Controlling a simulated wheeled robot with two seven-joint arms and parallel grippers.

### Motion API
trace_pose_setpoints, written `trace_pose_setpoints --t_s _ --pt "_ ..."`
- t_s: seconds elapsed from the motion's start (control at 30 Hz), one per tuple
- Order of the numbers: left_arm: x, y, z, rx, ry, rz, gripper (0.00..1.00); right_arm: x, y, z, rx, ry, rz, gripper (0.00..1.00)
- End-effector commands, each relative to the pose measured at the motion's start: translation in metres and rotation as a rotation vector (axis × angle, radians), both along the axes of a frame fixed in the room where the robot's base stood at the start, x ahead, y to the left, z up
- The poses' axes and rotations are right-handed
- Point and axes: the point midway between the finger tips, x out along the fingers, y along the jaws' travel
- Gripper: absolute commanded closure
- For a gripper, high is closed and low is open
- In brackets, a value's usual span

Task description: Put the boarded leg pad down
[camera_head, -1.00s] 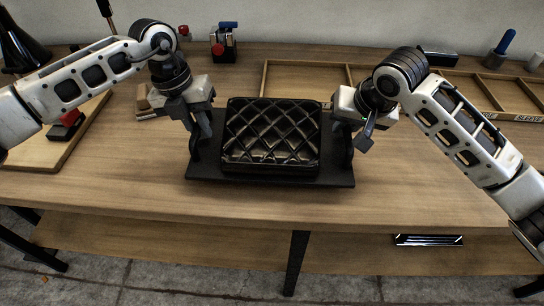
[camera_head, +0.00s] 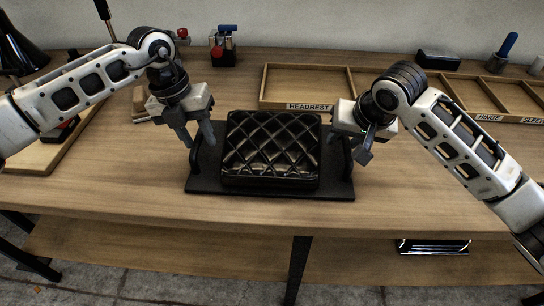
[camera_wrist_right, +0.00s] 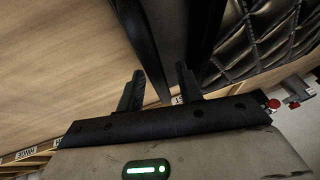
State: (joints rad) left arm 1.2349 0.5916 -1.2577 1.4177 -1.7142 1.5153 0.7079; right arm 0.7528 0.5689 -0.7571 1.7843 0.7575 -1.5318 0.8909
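The leg pad (camera_head: 270,150) is a black quilted cushion lying on a flat black board (camera_head: 270,190) with an upright handle at each end. The board appears to rest flat on the table. My left gripper (camera_head: 196,138) is open at the board's left end, its two fingers apart near the left handle. My right gripper (camera_head: 358,152) is at the right handle. In the right wrist view its fingers (camera_wrist_right: 160,88) stand apart, with the dark handle (camera_wrist_right: 155,40) showing between them. The pad's quilting (camera_wrist_right: 255,40) also shows there. The left handle is partly hidden by my fingers.
A wooden tray (camera_head: 305,106) labelled HEADREST lies behind the board, with more labelled compartments (camera_head: 490,117) at the right. A wooden board (camera_head: 35,158) lies at the left. The table's front strip (camera_head: 270,215) is clear.

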Motion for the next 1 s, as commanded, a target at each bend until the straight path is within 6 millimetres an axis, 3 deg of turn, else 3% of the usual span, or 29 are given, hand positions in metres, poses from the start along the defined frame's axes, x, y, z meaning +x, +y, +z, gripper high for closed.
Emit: trace_pose_setpoints --t_s 0.3,0.5,0.77,1.0 --pt "0.001 0.013 0.066 0.000 -0.005 0.000 0.64 0.000 0.000 0.000 0.000 0.000 0.000 0.64" --pt "0.001 0.019 0.096 0.000 -0.002 0.000 0.64 0.000 0.000 0.000 -0.001 0.000 0.000 0.64" --pt "0.001 0.022 0.108 0.000 0.000 0.000 0.64 -0.004 -0.002 0.010 0.000 -0.002 0.001 0.64" --pt "0.001 0.022 0.107 0.000 0.000 0.000 0.64 -0.022 -0.009 0.053 0.000 -0.005 0.001 0.64"
